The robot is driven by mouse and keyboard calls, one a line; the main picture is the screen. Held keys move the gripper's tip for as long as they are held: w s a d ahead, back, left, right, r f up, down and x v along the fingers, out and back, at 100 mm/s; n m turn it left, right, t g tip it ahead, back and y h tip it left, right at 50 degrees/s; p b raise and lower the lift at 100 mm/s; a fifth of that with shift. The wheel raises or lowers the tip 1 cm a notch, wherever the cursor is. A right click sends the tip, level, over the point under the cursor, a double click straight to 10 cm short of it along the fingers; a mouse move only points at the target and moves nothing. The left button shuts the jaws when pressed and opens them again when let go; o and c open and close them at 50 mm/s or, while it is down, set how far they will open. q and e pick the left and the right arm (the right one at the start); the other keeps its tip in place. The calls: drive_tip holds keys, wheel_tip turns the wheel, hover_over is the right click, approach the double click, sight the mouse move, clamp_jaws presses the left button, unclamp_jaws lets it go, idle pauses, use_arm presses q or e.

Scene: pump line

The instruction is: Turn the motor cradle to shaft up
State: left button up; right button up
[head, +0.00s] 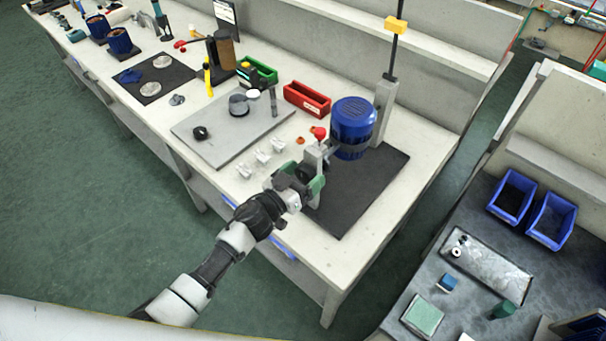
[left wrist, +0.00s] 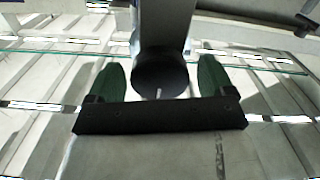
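The blue motor (head: 354,118) sits upright in the motor cradle, its slotted round end on top; its shaft is hidden. The cradle's near grey post (head: 312,158) carries a red knob (head: 319,132) on top and stands on a dark mat (head: 368,190). My left gripper (head: 304,177) is at the near side of this post. In the left wrist view its green fingers (left wrist: 162,80) are spread either side of a round black knob (left wrist: 158,72), with a visible gap on each side. My right gripper is not in view.
A red bin (head: 307,100) and a green bin (head: 262,72) stand behind. A grey board (head: 215,140) and small white fixtures (head: 262,158) lie left of the cradle. A tall post with a yellow block (head: 395,25) rises behind the motor. The mat's front is clear.

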use_arm(q)
drive_tip(key=c, duration=1.2)
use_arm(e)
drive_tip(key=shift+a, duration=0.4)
use_arm(q)
drive_tip(key=shift+m, duration=1.4)
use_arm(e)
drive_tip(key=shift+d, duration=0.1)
use_arm(q)
drive_tip(key=o, duration=1.3)
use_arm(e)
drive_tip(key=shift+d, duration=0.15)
use_arm(q)
drive_tip(key=shift+s, duration=0.1)
drive_tip(key=b+v, duration=0.2)
drive_tip(key=v, duration=0.8)
drive_tip(key=shift+s+a, duration=0.25)
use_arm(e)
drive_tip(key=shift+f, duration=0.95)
